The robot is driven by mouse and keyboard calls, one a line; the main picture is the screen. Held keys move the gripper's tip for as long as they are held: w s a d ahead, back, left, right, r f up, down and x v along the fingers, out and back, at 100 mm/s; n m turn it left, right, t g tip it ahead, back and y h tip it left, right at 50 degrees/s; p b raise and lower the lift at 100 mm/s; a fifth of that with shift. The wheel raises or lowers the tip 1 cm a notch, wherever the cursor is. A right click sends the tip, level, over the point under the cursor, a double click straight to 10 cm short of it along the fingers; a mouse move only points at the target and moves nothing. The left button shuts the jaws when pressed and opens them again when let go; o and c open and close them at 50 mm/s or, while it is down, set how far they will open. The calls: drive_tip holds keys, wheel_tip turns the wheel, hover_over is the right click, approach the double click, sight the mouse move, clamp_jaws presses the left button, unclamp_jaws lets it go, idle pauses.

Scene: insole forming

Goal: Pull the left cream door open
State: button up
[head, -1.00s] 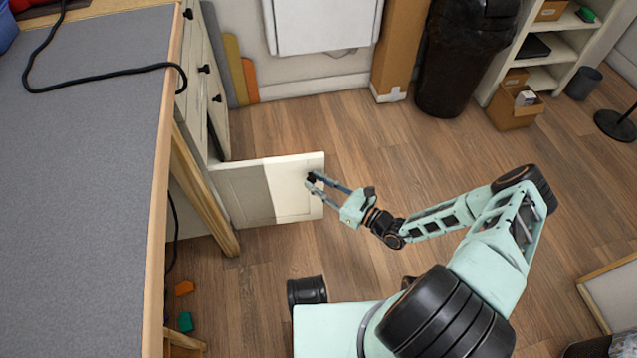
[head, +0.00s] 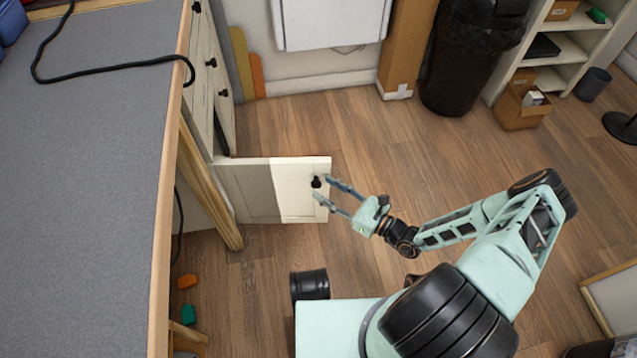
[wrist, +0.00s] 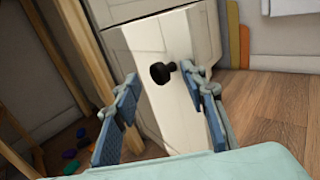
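The cream door (head: 264,191) stands swung out from the cabinet beneath the grey-topped bench, with its face toward me in the head view. Its black knob (head: 317,182) is near the free edge. The door (wrist: 176,108) and knob (wrist: 162,72) also show in the wrist view. My gripper (head: 323,190) is open at the door's free end, its fingers apart. In the wrist view my gripper (wrist: 162,92) has the knob between and beyond its fingertips, nearer the right finger. I cannot tell whether a finger touches the door.
The bench (head: 85,190) fills the left side. A cardboard box (head: 407,45) and a black bin (head: 464,60) stand at the back wall. Small orange (head: 187,281) and green (head: 188,314) pieces lie on the floor.

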drive_tip(key=shift+v, duration=1.6)
drive_tip(key=shift+w+d, duration=0.2)
drive_tip(key=shift+w, duration=0.05)
